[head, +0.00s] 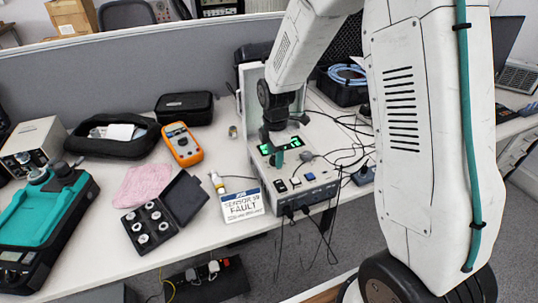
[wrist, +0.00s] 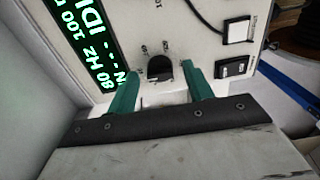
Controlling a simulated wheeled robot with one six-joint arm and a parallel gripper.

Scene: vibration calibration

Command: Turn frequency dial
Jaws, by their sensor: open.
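The black frequency dial (wrist: 160,68) sits on the pale panel of the calibration unit in the wrist view, with small markings around it. My gripper (wrist: 159,72) is open, its two teal fingers on either side of the dial. Whether they touch it I cannot tell. A green-lit display (wrist: 88,40) beside the dial reads "80 Hz" and "100", with more text cut off. In the head view my gripper (head: 278,156) is over the top of the calibration unit (head: 315,192) and hides the dial. Nothing is held.
A white switch (wrist: 236,31) and a black rocker switch (wrist: 236,67) lie right of the dial. Cables run over the unit's right side. A "SENSOR 19 FAULT" sign (head: 242,205), an orange multimeter (head: 182,144) and an open black case (head: 150,225) stand to the left.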

